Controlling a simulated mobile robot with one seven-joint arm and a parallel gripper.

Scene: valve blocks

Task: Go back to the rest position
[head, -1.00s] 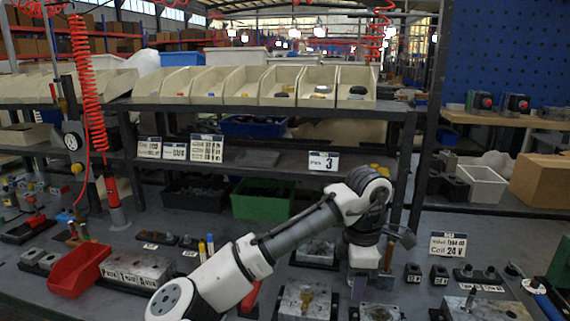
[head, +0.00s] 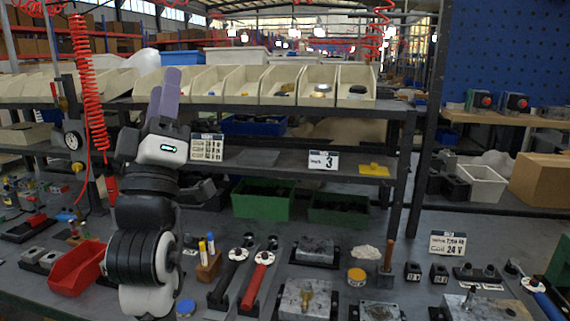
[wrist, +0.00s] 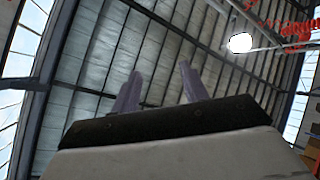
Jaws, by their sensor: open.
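My gripper (head: 171,92) points up at the left of the head view, in front of the shelf bins. Its two purple-grey fingers also show in the wrist view (wrist: 158,88), standing apart with nothing between them. The gripper is open and empty, and the wrist view looks up at the roof. My folded arm stands upright over the left part of the bench and hides what is behind it there.
A red bin (head: 78,268) stands close to the left of my arm. Red-handled (head: 257,280) and black-handled tools, a metal block (head: 306,299) and several fittings lie on the bench to the right. Cream bins (head: 210,84) line the shelf above, with a green crate (head: 262,200) below.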

